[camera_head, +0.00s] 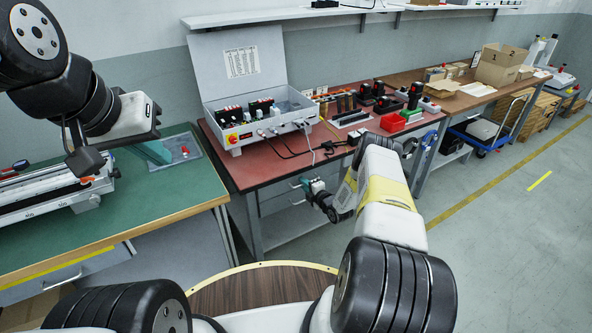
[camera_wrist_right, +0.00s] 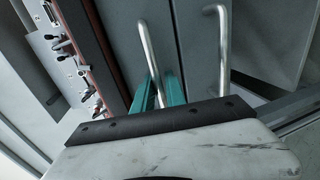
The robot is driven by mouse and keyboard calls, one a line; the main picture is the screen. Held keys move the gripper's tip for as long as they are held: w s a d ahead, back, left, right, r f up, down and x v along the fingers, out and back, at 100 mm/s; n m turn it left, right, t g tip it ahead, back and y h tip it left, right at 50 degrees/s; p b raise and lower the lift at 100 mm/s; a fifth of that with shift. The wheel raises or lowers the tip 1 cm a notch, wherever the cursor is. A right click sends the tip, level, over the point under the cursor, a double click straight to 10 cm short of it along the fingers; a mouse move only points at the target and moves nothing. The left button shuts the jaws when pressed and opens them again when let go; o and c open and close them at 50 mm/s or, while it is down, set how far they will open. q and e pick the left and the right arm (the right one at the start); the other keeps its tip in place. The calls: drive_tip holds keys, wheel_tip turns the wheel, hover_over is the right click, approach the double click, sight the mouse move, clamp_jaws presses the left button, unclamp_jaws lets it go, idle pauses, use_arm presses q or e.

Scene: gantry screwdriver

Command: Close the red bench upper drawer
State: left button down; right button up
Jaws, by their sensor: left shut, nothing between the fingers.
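The red bench (camera_head: 262,172) stands mid-picture in the head view, with grey drawers under its top. In the right wrist view, the upper drawer (camera_wrist_right: 121,35) is the grey front nearest the red bench edge, with a bar handle (camera_wrist_right: 148,50). I cannot tell how far it stands out. My right gripper (camera_head: 314,189) is at this handle; its teal fingers (camera_wrist_right: 160,92) lie on either side of the bar. Whether they press on it does not show clearly. My left gripper (camera_head: 158,152) is shut and empty above the green bench.
A second handle (camera_wrist_right: 223,45) is on the lower drawer. The green bench (camera_head: 140,205) is at left with a rail device (camera_head: 50,195).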

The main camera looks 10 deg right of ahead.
drive_tip(key=shift+w+r, duration=0.1)
drive_tip(key=shift+r, duration=0.15)
drive_tip(key=v, duration=0.7)
drive_tip(key=shift+s, duration=0.45)
drive_tip(key=shift+d+f, duration=0.1)
drive_tip(key=shift+f, duration=0.05)
